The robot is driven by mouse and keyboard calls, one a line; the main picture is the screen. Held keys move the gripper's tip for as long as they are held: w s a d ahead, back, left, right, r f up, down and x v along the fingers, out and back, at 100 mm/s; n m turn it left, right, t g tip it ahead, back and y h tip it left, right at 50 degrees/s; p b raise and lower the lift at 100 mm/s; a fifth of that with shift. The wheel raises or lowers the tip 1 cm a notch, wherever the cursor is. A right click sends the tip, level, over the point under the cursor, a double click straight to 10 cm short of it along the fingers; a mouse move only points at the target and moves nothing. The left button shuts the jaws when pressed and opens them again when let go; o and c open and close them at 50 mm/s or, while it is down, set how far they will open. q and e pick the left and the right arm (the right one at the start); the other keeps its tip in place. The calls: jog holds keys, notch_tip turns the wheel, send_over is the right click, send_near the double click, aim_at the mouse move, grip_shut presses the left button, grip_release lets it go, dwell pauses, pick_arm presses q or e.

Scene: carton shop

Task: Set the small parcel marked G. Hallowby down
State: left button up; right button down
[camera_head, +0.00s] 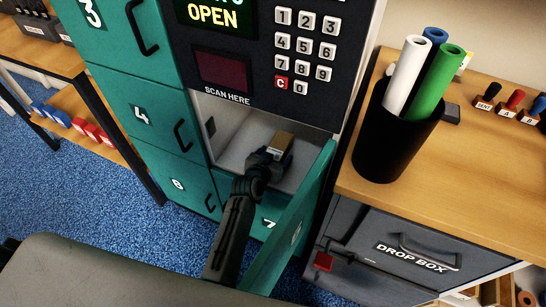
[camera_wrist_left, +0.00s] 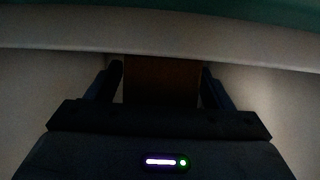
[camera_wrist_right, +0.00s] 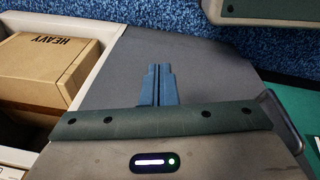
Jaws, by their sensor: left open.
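A small brown parcel (camera_head: 283,142) sits on the floor of an open locker compartment (camera_head: 233,139). Its label is too small to read. My left gripper (camera_head: 270,158) is inside the compartment at the parcel's near end. In the left wrist view the parcel (camera_wrist_left: 162,82) lies between the two open fingers (camera_wrist_left: 162,88), with a dark gap on each side, and the picture is dim. My right gripper (camera_wrist_right: 155,84) shows only in its own wrist view, with its fingers together and nothing between them.
The open green locker door (camera_head: 290,232) stands right of my left arm. A keypad panel (camera_head: 270,50) is above the opening. A black pen cup (camera_head: 395,135) stands on the wooden counter at right, above a drop box (camera_head: 405,257). A carton marked HEAVY (camera_wrist_right: 50,70) lies beside my right gripper's view.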

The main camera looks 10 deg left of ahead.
pick_arm(q)
jog(key=shift+r, duration=0.15)
jog(key=v, duration=1.2)
jog(key=s+a+f+g+y, duration=0.1)
jog(key=s+a+f+g, duration=0.2)
jog(key=s+f, duration=0.5)
jog(key=s+a+f+g, duration=0.3)
jog(key=s+f+g, duration=0.1)
jog(key=f, duration=0.8)
jog(key=s+a+f+g+y, duration=0.1)
jog(key=s+a+f+g, duration=0.1)
jog(key=s+a+f, duration=0.2)
jog(key=s+a+f+n+g+y, duration=0.1)
jog(key=s+a+f, duration=0.3)
jog(key=s, duration=0.7)
notch_tip(320, 180, down, 2)
jog(key=shift+n+g, duration=0.3)
jog(key=shift+g, duration=0.5)
jog(key=shift+s+a, duration=0.1)
jog(key=shift+a, duration=0.05)
